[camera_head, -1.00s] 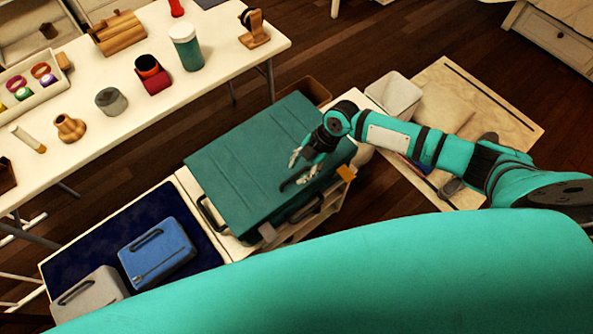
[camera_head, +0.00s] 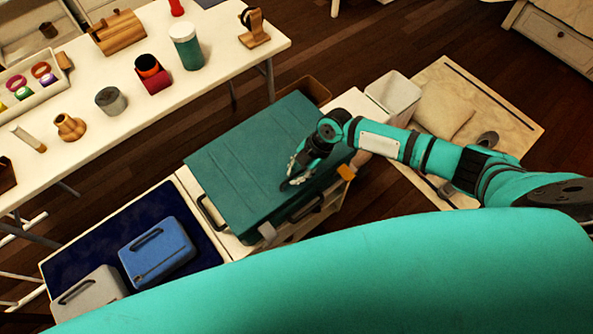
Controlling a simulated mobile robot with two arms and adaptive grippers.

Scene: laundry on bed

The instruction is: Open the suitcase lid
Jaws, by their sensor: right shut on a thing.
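The teal suitcase (camera_head: 235,160) lies flat on a low white surface in the middle of the view, and its lid looks closed. A dark handle (camera_head: 210,213) is on its left side and another dark handle (camera_head: 306,208) is on its front side. My right gripper (camera_head: 292,178) reaches in from the right, over the front right part of the lid near its edge. It is shut on the suitcase lid, though the small fingers hide the exact contact. My left gripper is not in view.
A blue case (camera_head: 157,251) and a grey case (camera_head: 92,296) lie on a dark mat at the left. A white table (camera_head: 105,125) with small objects stands behind. A white bin (camera_head: 393,96) stands to the right. My teal body fills the bottom.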

